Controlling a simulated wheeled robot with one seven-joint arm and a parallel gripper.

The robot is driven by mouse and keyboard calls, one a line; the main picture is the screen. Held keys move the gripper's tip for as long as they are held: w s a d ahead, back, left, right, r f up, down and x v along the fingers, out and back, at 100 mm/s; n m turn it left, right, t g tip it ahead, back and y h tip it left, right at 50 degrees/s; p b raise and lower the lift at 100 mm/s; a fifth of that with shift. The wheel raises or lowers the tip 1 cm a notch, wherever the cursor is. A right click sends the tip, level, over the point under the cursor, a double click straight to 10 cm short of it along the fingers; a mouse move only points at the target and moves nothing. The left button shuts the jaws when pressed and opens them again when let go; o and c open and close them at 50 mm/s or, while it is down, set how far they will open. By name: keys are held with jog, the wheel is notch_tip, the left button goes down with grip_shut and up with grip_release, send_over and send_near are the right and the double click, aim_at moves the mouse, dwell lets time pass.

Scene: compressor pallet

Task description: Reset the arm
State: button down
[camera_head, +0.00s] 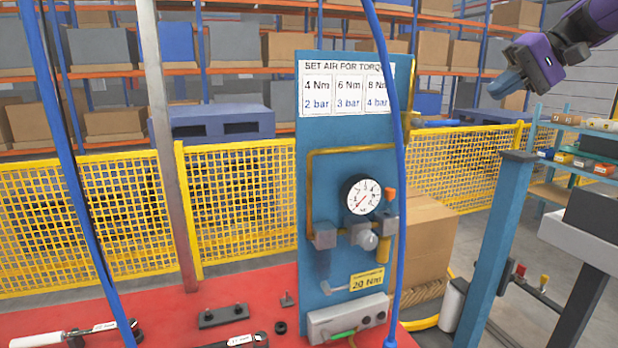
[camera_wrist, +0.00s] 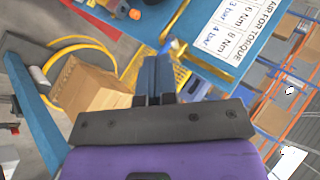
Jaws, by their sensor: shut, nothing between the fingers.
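My arm (camera_head: 597,18) is purple and reaches in from the top right corner of the head view. My gripper (camera_head: 503,86) is raised at the upper right, in the air, with its fingers pointing left and down. In the wrist view my gripper (camera_wrist: 155,80) points away from the camera, its two fingers together. Nothing is held. It is apart from the blue panel (camera_head: 345,140) with the air gauge (camera_head: 362,194), which stands to its left.
A blue post (camera_head: 495,250) stands below my gripper. Cardboard boxes (camera_head: 425,240) sit behind the panel. A red table (camera_head: 265,290) holds tools at the front. Blue hoses (camera_head: 398,150) hang before the panel. A yellow mesh fence (camera_head: 240,215) runs behind. A shelf (camera_head: 590,150) stands right.

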jog(key=s+a+f+t+h, duration=0.1)
jog(key=s+a+f+h, duration=0.1)
jog(key=s+f, duration=0.3)
jog(key=s+a+f+t+h, duration=0.1)
jog(key=s+f+h, duration=0.3)
jog(key=s, duration=0.9)
jog(key=s+a+f+h, duration=0.2)
jog(key=s+f+h, duration=0.1)
jog(key=s+f, duration=0.4)
jog(key=shift+s+a+f+n+t, duration=0.2)
jog(key=shift+s+a+n+t, duration=0.2)
jog(key=shift+s, duration=0.6)
